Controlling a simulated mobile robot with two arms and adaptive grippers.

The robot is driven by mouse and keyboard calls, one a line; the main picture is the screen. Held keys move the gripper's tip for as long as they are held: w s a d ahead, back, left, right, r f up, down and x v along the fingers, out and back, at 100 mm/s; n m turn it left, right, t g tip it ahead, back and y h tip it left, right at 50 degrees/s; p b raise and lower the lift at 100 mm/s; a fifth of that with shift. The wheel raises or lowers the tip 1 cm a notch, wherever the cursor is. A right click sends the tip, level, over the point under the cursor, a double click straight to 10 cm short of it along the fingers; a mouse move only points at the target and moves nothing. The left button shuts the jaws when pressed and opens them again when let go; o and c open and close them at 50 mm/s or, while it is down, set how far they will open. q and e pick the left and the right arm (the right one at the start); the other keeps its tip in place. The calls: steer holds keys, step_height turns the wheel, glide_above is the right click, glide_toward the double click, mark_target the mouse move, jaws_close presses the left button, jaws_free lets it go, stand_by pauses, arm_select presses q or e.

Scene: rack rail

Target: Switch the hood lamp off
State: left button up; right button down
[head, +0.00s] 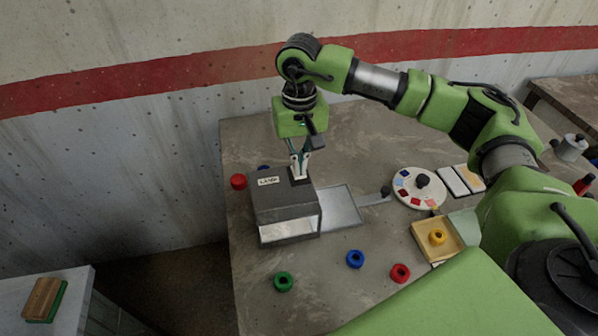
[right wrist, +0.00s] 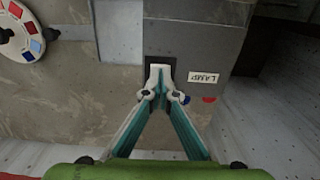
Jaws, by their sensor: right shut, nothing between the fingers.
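The hood lamp is a dark grey box (head: 284,205) with a white LAMP label (head: 268,181) on top and a bright, pale opening at its front. In the right wrist view, the hood (right wrist: 195,45) and its label (right wrist: 203,77) show from above. A dark switch plate with a white switch (right wrist: 160,70) sits beside the label. My right gripper (head: 299,170) points down at the hood's top, right of the label. In the right wrist view, its shut, empty fingertips (right wrist: 163,96) are at the switch and partly cover it. I cannot tell whether they touch it. My left gripper is not in view.
A pale flat panel (head: 340,207) lies right of the hood. A round palette of coloured chips (head: 419,196) and a yellow tray (head: 423,245) are farther right. Green (head: 283,282), blue (head: 355,259) and red (head: 400,273) rings lie in front. A red piece (head: 238,181) is left.

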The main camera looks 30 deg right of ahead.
steer(key=shift+f+b, duration=0.4)
steer(key=shift+f, duration=0.05)
steer(key=shift+r, duration=0.15)
steer(key=shift+r+p, duration=0.6)
steer(key=shift+r, duration=0.35)
steer(key=shift+r+p, duration=1.1)
steer(key=shift+r, duration=1.35)
steer(key=shift+r, duration=0.1)
